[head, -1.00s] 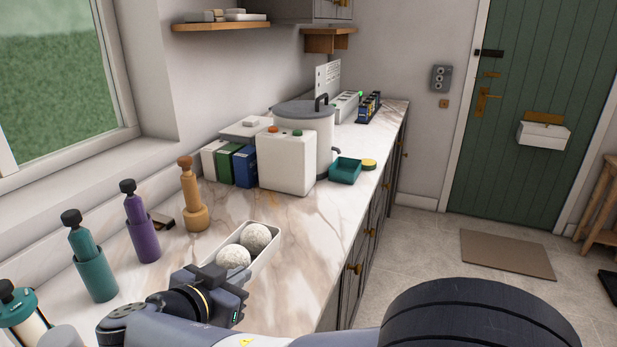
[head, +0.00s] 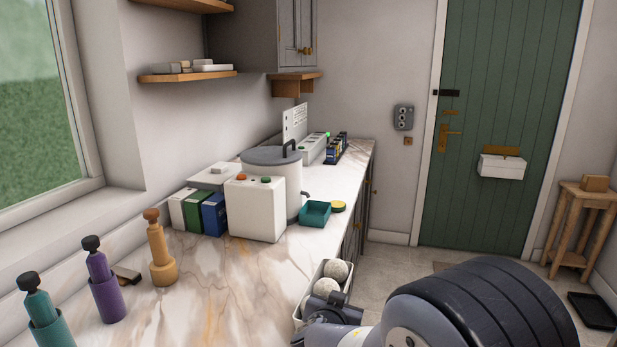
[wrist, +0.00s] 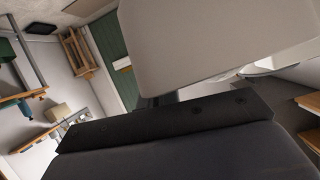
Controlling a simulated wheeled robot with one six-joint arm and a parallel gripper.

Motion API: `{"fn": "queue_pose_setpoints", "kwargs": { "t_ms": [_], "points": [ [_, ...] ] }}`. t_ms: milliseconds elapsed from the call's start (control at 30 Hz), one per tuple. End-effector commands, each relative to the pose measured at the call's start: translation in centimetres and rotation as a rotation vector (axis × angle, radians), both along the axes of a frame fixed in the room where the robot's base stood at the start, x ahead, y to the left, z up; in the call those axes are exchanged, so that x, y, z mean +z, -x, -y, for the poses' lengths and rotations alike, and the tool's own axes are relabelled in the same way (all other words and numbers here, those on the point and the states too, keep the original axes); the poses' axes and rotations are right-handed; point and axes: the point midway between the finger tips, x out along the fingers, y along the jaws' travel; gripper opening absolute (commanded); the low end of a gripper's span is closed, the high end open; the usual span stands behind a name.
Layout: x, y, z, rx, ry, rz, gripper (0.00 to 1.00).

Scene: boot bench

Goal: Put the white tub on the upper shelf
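The white tub (head: 309,290) holds two pale speckled balls (head: 336,271). It is at the lower middle of the head view, in front of the counter's front edge and apparently raised. My gripper (head: 322,308) is at its near end and appears shut on it; the fingertips are mostly hidden. In the wrist view a large pale surface of the tub (wrist: 215,40) fills the top, against the dark gripper (wrist: 165,122). The upper shelf (head: 190,5) is a wooden board on the left wall, cut by the top of the head view.
The lower shelf (head: 188,76) carries small pale items. A grey cabinet (head: 260,35) hangs right of the shelves.

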Motion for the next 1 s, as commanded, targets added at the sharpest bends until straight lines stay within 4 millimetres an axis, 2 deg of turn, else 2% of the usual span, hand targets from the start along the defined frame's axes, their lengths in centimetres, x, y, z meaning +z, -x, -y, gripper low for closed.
{"fn": "queue_pose_setpoints", "kwargs": {
  "t_ms": [33,100,300,600,767,1000],
  "points": [
    [-0.6,0.0,1.3,-0.004,0.003,-0.001,0.0],
    [-1.4,0.1,2.6,-0.003,0.002,-0.002,0.0],
    [-3.6,0.6,5.7,-0.003,0.001,-0.001,0.0],
    [-5.4,1.4,8.2,-0.006,0.0,0.003,0.0],
    [-4.6,1.5,8.4,-0.006,0.0,0.008,0.0],
    [-1.4,1.4,8.3,-0.006,-0.001,0.01,0.0]
  ]
}}
